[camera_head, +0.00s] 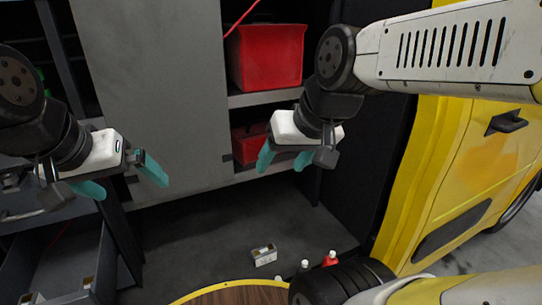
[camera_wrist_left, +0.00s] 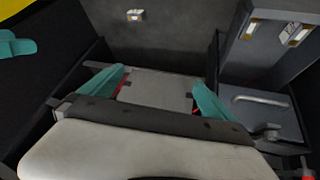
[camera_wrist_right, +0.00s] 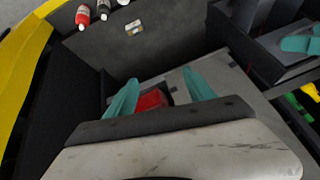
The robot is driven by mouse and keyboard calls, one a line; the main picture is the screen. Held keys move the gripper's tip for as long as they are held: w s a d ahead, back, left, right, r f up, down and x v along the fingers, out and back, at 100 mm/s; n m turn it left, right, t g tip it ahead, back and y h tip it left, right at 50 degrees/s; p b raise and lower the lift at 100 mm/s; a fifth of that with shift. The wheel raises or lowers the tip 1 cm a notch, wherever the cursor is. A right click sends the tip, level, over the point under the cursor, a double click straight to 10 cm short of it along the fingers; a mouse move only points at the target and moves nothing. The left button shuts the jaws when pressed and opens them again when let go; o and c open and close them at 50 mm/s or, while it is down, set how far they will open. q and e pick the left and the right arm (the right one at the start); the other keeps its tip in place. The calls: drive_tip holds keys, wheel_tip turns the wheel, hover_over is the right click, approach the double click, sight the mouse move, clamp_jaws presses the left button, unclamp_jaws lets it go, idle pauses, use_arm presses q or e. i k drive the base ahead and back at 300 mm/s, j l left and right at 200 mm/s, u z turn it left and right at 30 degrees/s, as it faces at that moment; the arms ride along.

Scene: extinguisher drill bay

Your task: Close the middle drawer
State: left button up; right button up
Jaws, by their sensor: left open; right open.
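A dark grey drawer (camera_head: 90,262) stands pulled out at the lower left of the head view, with small labelled boxes inside. It also shows at the upper right of the left wrist view (camera_wrist_left: 262,62). Beside it is a grey drawer front with a bar handle (camera_wrist_left: 258,99); the handle shows at the left edge of the head view (camera_head: 30,213). I cannot tell for sure which drawer is the middle one. My left gripper (camera_head: 122,178) is open and empty, above and apart from the open drawer. My right gripper (camera_head: 284,160) is open and empty before the shelves.
A grey cabinet panel (camera_head: 150,80) stands behind my grippers. Red bins (camera_head: 270,57) sit on shelves right of it. A small box (camera_head: 264,255) and bottles (camera_head: 330,259) are low at the front, near a round wooden top (camera_head: 235,296). A yellow vehicle (camera_head: 480,170) stands right.

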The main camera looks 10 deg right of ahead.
sight(87, 246)
drive_tip(key=l+u, duration=0.1)
drive_tip(key=u, duration=1.75)
drive_tip(key=k+l+z, duration=0.1)
drive_tip(key=k, duration=0.3)
drive_tip(key=k+l+z, duration=0.1)
drive_tip(key=k+l, duration=0.3)
